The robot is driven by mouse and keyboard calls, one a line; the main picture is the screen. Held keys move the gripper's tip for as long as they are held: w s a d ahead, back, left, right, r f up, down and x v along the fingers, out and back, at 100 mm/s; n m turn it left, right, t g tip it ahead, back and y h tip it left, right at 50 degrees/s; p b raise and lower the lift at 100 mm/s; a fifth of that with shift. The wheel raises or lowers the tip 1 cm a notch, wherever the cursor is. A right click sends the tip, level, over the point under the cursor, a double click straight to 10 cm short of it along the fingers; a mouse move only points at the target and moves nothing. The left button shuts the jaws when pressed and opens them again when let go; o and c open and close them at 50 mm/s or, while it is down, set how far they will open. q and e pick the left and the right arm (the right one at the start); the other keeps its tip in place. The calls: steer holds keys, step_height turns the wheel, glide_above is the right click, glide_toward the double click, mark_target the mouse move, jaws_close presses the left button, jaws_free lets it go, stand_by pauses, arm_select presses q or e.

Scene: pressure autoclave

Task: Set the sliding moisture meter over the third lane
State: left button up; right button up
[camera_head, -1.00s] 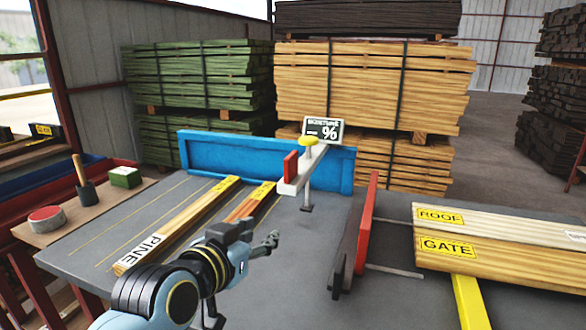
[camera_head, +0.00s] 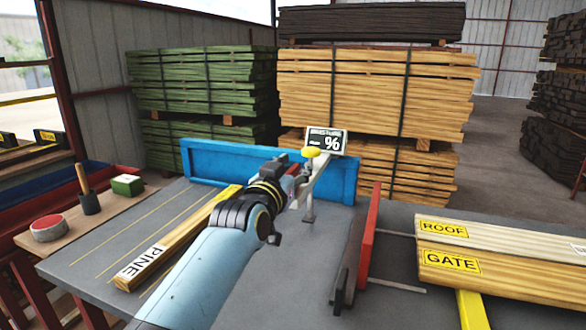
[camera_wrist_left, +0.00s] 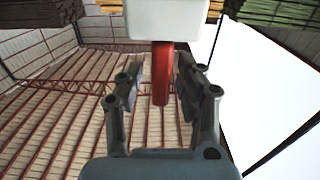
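The moisture meter has a display reading "– %" (camera_head: 325,142), a yellow knob (camera_head: 310,152) and a pale bar on a post, over the grey table (camera_head: 110,245) near its blue back rail. In the left wrist view its white body (camera_wrist_left: 167,15) is at the top, with a red handle (camera_wrist_left: 161,85) hanging down between my fingers. My left gripper (camera_wrist_left: 158,80) is open around the handle, with gaps visible on both sides. In the head view the gripper (camera_head: 298,178) hides most of the handle. Yellow lane lines (camera_head: 100,253) run along the table. My right gripper is not in view.
A PINE board (camera_head: 175,242) lies on the left of the table. A red upright plate (camera_head: 370,238) stands right of the meter, with ROOF (camera_head: 500,234) and GATE boards (camera_head: 510,278) beyond.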

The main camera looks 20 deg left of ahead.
arm_select(q)
jaws_close()
stand_by(0.3)
steer(key=shift+a, duration=0.1)
steer(key=a+b, duration=0.5)
steer(key=a, duration=1.1)
steer(key=shift+w+a, duration=0.35)
steer(key=shift+a, duration=0.05)
jaws_free()
